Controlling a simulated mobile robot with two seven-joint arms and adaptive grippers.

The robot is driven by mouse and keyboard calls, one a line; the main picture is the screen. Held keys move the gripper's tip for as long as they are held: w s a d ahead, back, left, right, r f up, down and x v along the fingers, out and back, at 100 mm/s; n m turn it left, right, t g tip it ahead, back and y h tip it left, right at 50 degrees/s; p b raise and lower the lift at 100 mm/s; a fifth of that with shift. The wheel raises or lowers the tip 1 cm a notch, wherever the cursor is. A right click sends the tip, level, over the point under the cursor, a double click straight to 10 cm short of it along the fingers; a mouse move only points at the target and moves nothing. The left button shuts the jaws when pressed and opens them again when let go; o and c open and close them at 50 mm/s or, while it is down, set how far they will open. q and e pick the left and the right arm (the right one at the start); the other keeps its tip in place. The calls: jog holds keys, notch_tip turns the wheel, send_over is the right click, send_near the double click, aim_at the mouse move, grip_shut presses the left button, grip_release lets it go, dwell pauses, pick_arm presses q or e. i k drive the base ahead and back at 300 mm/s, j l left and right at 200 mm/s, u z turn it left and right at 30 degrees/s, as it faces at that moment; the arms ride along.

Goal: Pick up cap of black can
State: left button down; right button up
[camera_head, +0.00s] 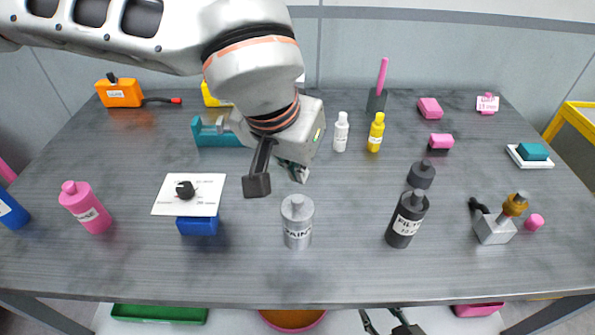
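The black can (406,222) with a white label stands upright on the table, right of centre. A narrower dark top part (415,198) shows at its upper end. A separate dark, cap-like piece (421,176) stands just behind it; I cannot tell for sure whether this is its cap. My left gripper (277,179) hangs over the middle of the table, left of the black can, with its fingers apart and nothing between them. My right gripper (386,322) shows partly at the bottom edge, below the table front, with its fingers apart.
A blue block with a white card (190,195) and a pink bottle (86,207) are left. White (341,132) and yellow (376,132) bottles stand behind.

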aim_at(421, 174)
jog(key=k, duration=1)
